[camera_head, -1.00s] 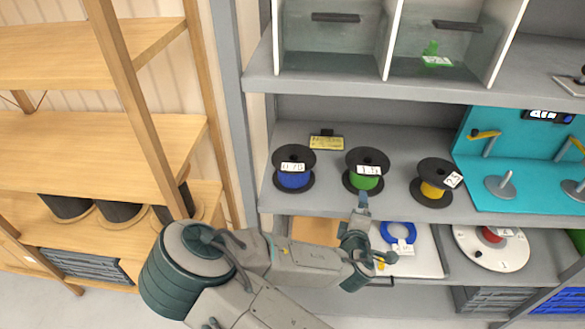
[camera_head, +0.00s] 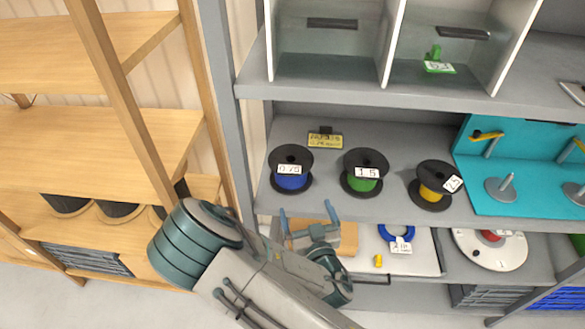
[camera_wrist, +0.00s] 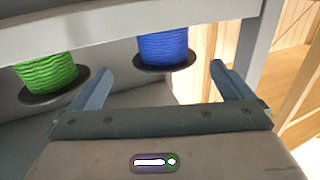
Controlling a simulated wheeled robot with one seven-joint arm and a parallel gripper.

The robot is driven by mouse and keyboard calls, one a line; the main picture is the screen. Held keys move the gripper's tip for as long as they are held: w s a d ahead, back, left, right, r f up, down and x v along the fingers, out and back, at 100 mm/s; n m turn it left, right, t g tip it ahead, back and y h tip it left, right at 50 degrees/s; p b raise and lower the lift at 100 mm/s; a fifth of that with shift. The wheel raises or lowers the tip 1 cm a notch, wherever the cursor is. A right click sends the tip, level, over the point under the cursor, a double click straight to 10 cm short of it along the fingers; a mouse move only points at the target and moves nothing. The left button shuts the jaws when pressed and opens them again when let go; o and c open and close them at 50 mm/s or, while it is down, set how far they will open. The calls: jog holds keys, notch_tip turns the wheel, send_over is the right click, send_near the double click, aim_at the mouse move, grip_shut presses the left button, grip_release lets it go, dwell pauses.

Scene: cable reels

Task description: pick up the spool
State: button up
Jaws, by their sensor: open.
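Three black-flanged spools stand upright in a row on the grey middle shelf: one with blue cable (camera_head: 291,180), labelled 0.75, one with green cable (camera_head: 363,184), labelled 1.5, and one with yellow cable (camera_head: 431,191), labelled 2.5. My gripper (camera_head: 304,215) is open and empty, with its fingers pointing toward the shelf front, just below the blue spool in the head view. In the wrist view my gripper (camera_wrist: 165,82) has its fingers wide apart. The blue spool (camera_wrist: 163,48) is ahead between them, and the green spool (camera_wrist: 47,72) is beyond the left finger. Their tops are cut off.
A yellow label (camera_head: 325,140) lies behind the blue spool. A teal panel (camera_head: 516,150) with pegs stands at right. Below are a blue cable ring (camera_head: 397,233) and a white disc (camera_head: 490,249). A grey post (camera_head: 222,120) and wooden rack (camera_head: 90,150) bound the left.

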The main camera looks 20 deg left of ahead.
aim_at(295, 180)
jog(key=shift+f+b+x, duration=0.15)
jog(key=shift+b+x, duration=0.7)
jog(key=shift+b, duration=0.65)
jog(key=shift+f+b+x, duration=0.15)
jog(key=shift+b+x, duration=0.7)
jog(key=shift+b, duration=0.6)
jog(key=b+x, duration=0.1)
jog(key=b, duration=0.2)
jog(key=shift+w+a+b, duration=0.2)
jog(key=shift+w+b, duration=0.05)
jog(key=shift+b, duration=0.05)
jog(key=shift+w+a+r+p, duration=0.2)
jog(key=shift+w+a+p, duration=0.1)
jog(key=shift+w, duration=0.15)
jog(key=shift+w+a+r+p, duration=0.2)
jog(key=shift+w+a+p, duration=0.05)
jog(key=shift+w, duration=0.25)
jog(key=shift+w+a, duration=0.2)
jog(key=shift+w, duration=0.05)
jog(key=x, duration=0.1)
jog(key=p+x, duration=0.2)
jog(key=x, duration=0.1)
jog(key=shift+s+a+r, duration=0.15)
jog(key=shift+r, duration=0.2)
jog(key=shift+w+a+f, duration=0.1)
jog(key=shift+w+a, duration=0.25)
jog(key=shift+w, duration=0.25)
jog(key=c, duration=1.4)
